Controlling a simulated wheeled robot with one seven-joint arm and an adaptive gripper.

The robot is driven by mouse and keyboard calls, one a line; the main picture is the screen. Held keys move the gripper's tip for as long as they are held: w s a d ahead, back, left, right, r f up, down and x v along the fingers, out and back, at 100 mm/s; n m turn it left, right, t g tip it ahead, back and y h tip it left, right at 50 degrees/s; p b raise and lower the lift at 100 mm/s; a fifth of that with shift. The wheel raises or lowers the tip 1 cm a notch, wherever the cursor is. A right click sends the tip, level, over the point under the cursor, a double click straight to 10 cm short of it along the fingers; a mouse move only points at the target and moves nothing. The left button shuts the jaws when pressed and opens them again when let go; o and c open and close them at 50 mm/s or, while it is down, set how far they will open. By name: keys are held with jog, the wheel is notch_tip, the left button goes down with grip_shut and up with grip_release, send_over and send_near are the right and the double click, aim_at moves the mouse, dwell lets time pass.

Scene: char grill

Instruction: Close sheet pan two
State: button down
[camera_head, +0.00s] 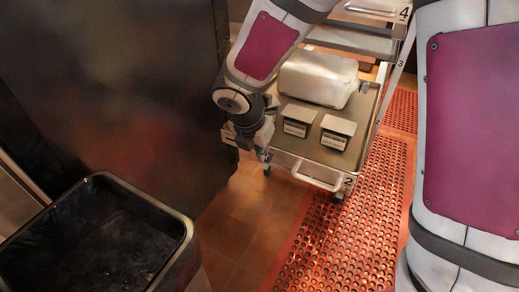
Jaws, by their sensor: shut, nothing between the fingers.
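Sheet pan two (360,118) is a metal pan in a rack, marked with a "2" at its front right corner. It stands out from the rack toward me, below the upper pans. A white block-like package and two small labelled boxes lie on it. Its front handle (318,180) is a pale bar. My gripper (264,154) is at the pan's front left corner, left of the handle, with its fingers shut and empty. I cannot tell whether the fingers touch the pan. My wrist hides the pan's left edge.
The white package (318,78) and the small boxes (297,120) (337,131) ride on the pan. A dark panel (110,90) stands close on the left. A black bin (95,235) is at the lower left. A red perforated mat (345,235) covers the floor at right.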

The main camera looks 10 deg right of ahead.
aim_at(272, 154)
jog(key=b+x, duration=0.1)
jog(key=x, duration=0.2)
jog(key=w+d+b+x, duration=0.1)
jog(key=b+x, duration=0.1)
jog(key=x, duration=0.1)
jog(key=b+x, duration=0.1)
jog(key=x, duration=0.2)
jog(key=shift+w+d+r, duration=0.2)
jog(key=shift+w+r, duration=0.05)
jog(key=shift+w+d+r+b, duration=0.1)
jog(key=shift+w+d+b, duration=0.3)
jog(key=shift+w, duration=0.35)
jog(key=shift+d, duration=0.15)
